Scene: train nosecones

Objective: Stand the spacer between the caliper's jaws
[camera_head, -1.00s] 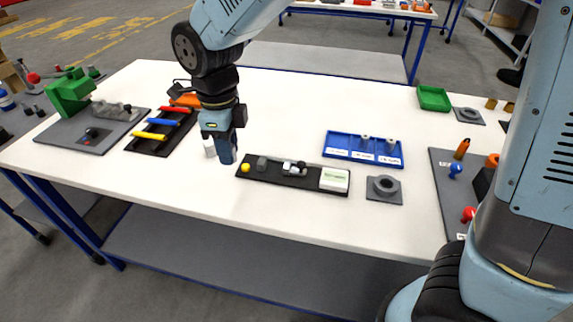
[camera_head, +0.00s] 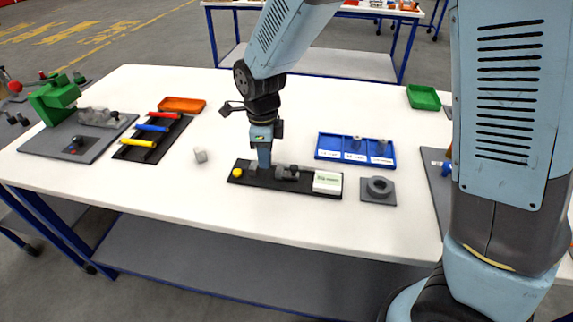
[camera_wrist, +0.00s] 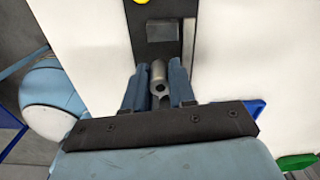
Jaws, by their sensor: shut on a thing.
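The caliper (camera_head: 240,177) is a black base lying on the table, with a grey block jaw (camera_head: 252,171) at left and a darker sliding piece (camera_head: 287,173) right of it. My gripper (camera_head: 264,164) points down over it, between the block and the sliding piece. In the wrist view, my gripper (camera_wrist: 158,88) is shut on the spacer (camera_wrist: 157,72), a grey cylinder with a hole in its end. The grey block (camera_wrist: 162,43) lies beyond it there. The fingers hide the spacer in the head view, and I cannot tell whether it touches the base.
A blue tray (camera_head: 367,161) with two standing pegs is behind the caliper; its left compartment looks empty. A grey ring block (camera_head: 379,187) sits right of the caliper. A small grey piece (camera_head: 200,155) lies on the table at left. A black rack (camera_head: 127,153) holds coloured cylinders.

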